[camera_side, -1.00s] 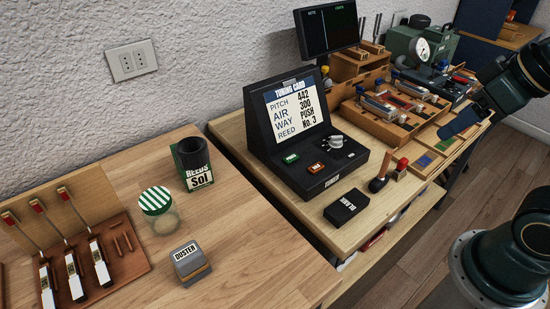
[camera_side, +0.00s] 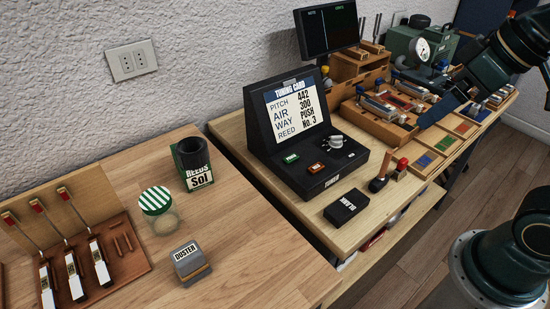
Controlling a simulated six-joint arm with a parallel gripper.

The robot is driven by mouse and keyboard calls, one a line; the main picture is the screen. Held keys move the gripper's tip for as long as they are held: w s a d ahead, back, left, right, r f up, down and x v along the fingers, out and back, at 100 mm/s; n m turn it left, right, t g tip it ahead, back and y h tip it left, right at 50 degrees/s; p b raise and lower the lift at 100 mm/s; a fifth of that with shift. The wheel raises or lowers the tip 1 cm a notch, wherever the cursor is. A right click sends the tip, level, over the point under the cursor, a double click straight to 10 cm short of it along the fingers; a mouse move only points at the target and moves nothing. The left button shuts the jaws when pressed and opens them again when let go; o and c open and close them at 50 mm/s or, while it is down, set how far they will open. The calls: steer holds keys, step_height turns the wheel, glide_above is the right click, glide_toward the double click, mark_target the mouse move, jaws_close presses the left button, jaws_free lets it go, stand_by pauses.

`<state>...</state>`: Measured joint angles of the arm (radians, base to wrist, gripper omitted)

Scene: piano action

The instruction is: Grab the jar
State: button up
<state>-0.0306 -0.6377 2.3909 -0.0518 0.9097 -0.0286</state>
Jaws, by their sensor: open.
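The jar (camera_side: 163,223) is small and clear, with a green-and-white striped lid (camera_side: 155,200). My gripper (camera_side: 432,116) is at the upper right, high over the right bench and far from the jar. Its dark blue end points down and left. It is open, with nothing visible in it; its fingers are hard to make out.
A wooden rack with hammers (camera_side: 72,262) is at left. The black tuning console (camera_side: 305,140) and black block (camera_side: 346,207) stand between jar and gripper. Bare bench lies right of the jar.

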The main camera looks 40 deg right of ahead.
steer(key=w+a+r+n+g+y, duration=0.1)
steer(key=w+a+r+n, duration=0.1)
steer(key=w+a+n, duration=0.3)
steer(key=w+a+r+y, duration=0.1)
steer(key=w+a+r, duration=0.15)
steer(key=w, duration=0.55)
steer(key=n+g+y, duration=0.2)
steer(key=n+g, duration=0.3)
steer(key=n, duration=0.7)
glide_above(156, 197)
steer(key=d, duration=0.4)
step_height(156, 197, down, 17)
steer(key=shift+r, duration=0.15)
steer(key=x, duration=0.8)
steer(key=shift+w+a+f, duration=0.1)
steer(key=shift+w+f, duration=0.15)
steer(key=shift+f, duration=0.05)
